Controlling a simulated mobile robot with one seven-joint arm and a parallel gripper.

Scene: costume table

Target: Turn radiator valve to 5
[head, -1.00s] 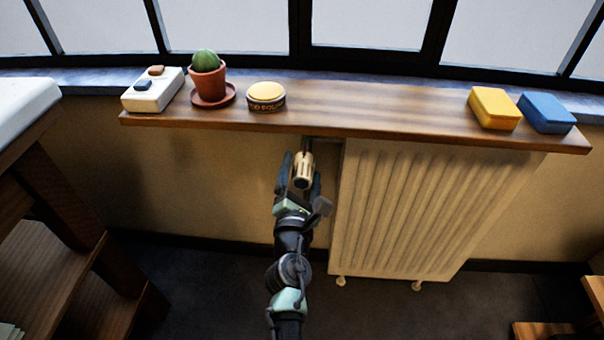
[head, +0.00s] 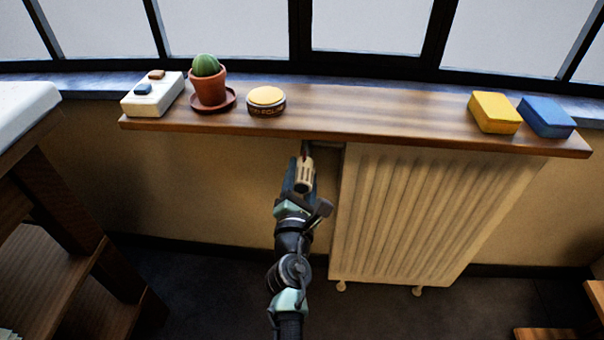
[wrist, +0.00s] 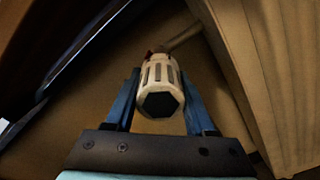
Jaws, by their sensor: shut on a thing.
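The radiator valve (head: 304,175) is a cream, ribbed knob below the shelf, just left of the radiator (head: 430,215). In the wrist view the valve (wrist: 158,85) shows a dark end face toward me, with a pipe and a small red part behind it. My gripper (head: 302,180) is shut on the valve; in the wrist view its blue fingers (wrist: 158,100) lie on either side of the knob. No numbers can be read on the valve in either view.
A wooden shelf (head: 350,115) overhangs the valve closely. On it stand a switch box (head: 152,95), a potted cactus (head: 209,85), a round tin (head: 266,101), a yellow block (head: 494,112) and a blue block (head: 546,116). A wooden rack (head: 60,220) stands at left.

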